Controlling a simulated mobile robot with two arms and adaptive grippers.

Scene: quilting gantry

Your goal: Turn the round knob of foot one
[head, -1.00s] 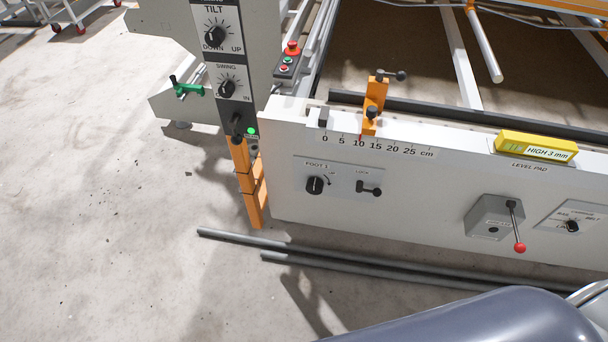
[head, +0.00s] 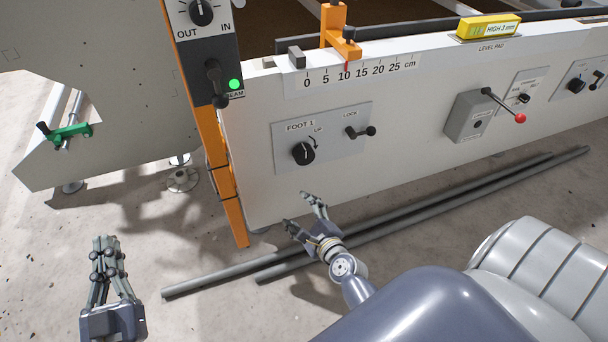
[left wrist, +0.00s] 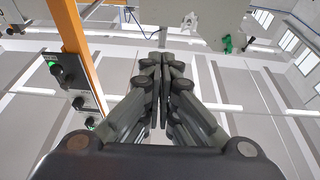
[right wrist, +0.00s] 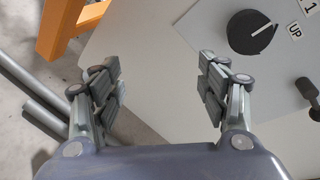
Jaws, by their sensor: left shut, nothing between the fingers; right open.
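The round black knob (head: 303,153) of foot one is on a grey plate (head: 345,155) labelled FOOT 1, with an UP arrow beside it. It also shows at the top right of the right wrist view (right wrist: 251,32). Its white mark points to the upper right there. My right gripper (head: 303,209) is open and empty, below the knob and apart from it; in the right wrist view its fingers (right wrist: 160,75) are spread, with the knob beyond and to the right. My left gripper (head: 105,242) is shut and empty, at the lower left over the floor; its closed fingers fill the left wrist view (left wrist: 160,65).
A black LOCK lever (head: 360,132) sits right of the knob. Further right are a grey box with a red-tipped lever (head: 505,105) and a yellow level (head: 488,26). An orange post (head: 222,180) stands left. Grey pipes (head: 400,215) lie on the floor below.

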